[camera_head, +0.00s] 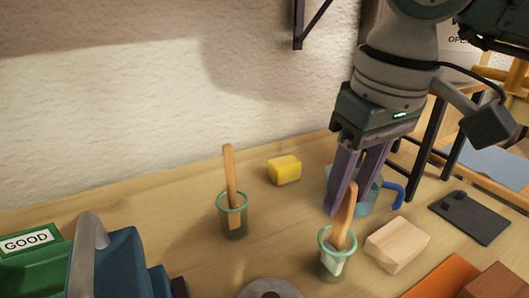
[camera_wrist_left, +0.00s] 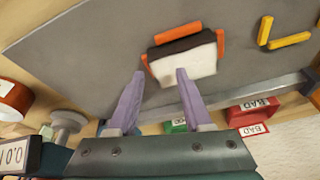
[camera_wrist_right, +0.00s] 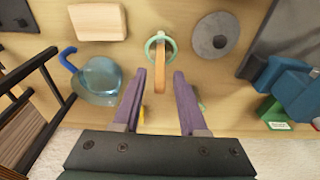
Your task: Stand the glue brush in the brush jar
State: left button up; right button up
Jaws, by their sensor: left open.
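Two green-rimmed glass jars stand on the bench in the head view. The right jar (camera_head: 328,268) holds a wooden-handled brush (camera_head: 345,215), which stands tilted in it with a pale lower end inside. The left jar (camera_head: 233,222) holds a similar wooden-handled stick (camera_head: 229,172). I cannot tell from looks which is the glue brush. My right gripper (camera_head: 350,205) is open above the right jar. In the right wrist view, the right jar (camera_wrist_right: 152,42) and its handle (camera_wrist_right: 162,72) show between and beyond the spread fingers (camera_wrist_right: 160,78). My left gripper (camera_wrist_left: 160,74) is open and empty, only in the left wrist view.
A wooden block (camera_head: 397,245) lies right of the right jar. A clear blue-handled jug (camera_head: 367,198) stands behind it, and a yellow block (camera_head: 285,170) is near the wall. A grey disc (camera_head: 268,289) and blue vise (camera_head: 122,262) are at front left. A grey board (camera_wrist_left: 110,40) lies below my left gripper.

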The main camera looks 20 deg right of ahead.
jog(key=shift+o, duration=0.4)
jog(key=shift+r, duration=0.1)
jog(key=shift+r, duration=0.4)
notch_tip(320, 180, up, 9)
jog(key=s, duration=0.1)
jog(key=shift+s, duration=0.25)
jog(key=shift+f, duration=0.1)
